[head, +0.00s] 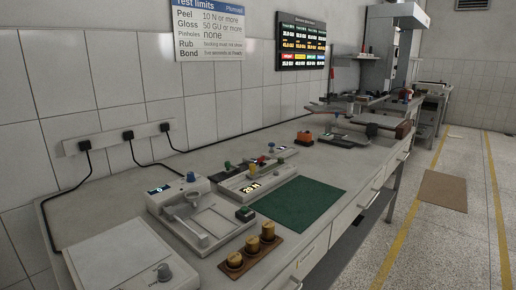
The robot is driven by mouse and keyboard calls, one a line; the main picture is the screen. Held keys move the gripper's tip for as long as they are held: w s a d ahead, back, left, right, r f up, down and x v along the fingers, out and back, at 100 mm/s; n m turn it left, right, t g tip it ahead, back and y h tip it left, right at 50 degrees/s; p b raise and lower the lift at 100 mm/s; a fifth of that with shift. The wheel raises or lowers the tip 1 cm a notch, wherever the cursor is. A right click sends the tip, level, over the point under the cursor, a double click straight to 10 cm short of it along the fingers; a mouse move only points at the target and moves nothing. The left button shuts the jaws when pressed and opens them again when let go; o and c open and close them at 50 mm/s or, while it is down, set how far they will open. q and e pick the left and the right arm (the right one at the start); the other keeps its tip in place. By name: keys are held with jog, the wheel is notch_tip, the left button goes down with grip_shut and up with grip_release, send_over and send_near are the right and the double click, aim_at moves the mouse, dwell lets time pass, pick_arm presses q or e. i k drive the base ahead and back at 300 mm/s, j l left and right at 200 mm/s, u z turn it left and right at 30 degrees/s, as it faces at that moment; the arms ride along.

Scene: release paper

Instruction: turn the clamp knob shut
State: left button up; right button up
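Several knobs show on the bench, and I cannot tell for sure which is the clamp knob. A tester (258,178) with a "29 N" readout carries a green knob (227,165) at its left end and a blue knob (271,147) at its far end. A nearer white device (202,228) has a blue knob (190,177) on top. A grey knob (163,271) sits on a flat white plate (120,262) at the near left. Whether any knob is tight or loose is too small to tell. Neither of my grippers is in view.
A green mat (298,205) lies clear at the bench front. Brass weights stand in a brown wooden block (252,258) near the front edge. An orange block (304,138) and more equipment stand farther back. Cables run along the wall. Open floor lies right.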

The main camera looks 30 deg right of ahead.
aim_at(260, 160)
jog(key=i+l, duration=0.1)
jog(key=l, duration=0.4)
jog(key=i+l+u, duration=0.1)
jog(key=l, duration=0.4)
jog(key=i+l, duration=0.15)
jog(key=l, duration=0.35)
jog(key=i+l+u, duration=0.1)
jog(key=l, duration=0.4)
